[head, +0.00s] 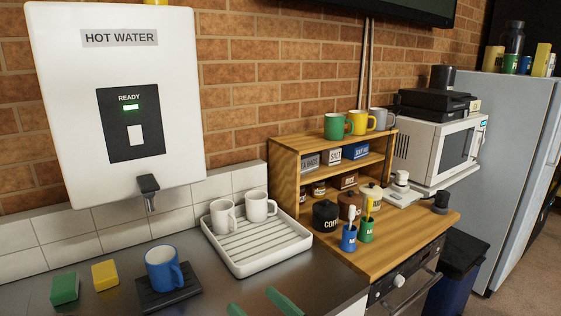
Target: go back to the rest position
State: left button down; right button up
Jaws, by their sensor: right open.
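My right gripper (260,306) shows only as two green fingertips at the bottom edge, spread apart with nothing visible between them. It is in front of the steel counter (215,295), below the white drying tray (262,262) in the picture. My left gripper is not in view. A blue mug (160,272) stands upright on a black drip mat (185,294), below the tap (149,190) of the white hot water heater (60,120). The mug is apart from my fingertips. The heater's green READY light is lit.
Two white mugs (222,218) stand in the drying tray. A green sponge (65,288) and a yellow one (105,275) lie at left. A wooden shelf (285,170) with mugs and jars, toothbrush cups (349,238), and a microwave (435,150) stand at right.

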jog(key=d+f+m+t+h, duration=0.35)
jog(key=d+m+h, duration=1.45)
jog(key=m, duration=0.7)
jog(key=s+d+f+m+g, duration=0.5)
jog(key=s+d+f+m, duration=0.1)
jog(key=d+f+m, duration=0.15)
jog(key=s+f+m+g+y, duration=0.25)
jog(key=s+f+g, duration=0.3)
jog(key=s, duration=0.45)
jog(key=s+f+m+g+y, duration=0.1)
jog(key=s+f+m+g, duration=0.3)
jog(key=s+f, duration=0.8)
jog(key=f, duration=2)
jog(key=s+d+f+g, duration=0.2)
jog(key=s+f, duration=1.4)
jog(key=s, duration=0.1)
jog(key=shift+d, duration=0.25)
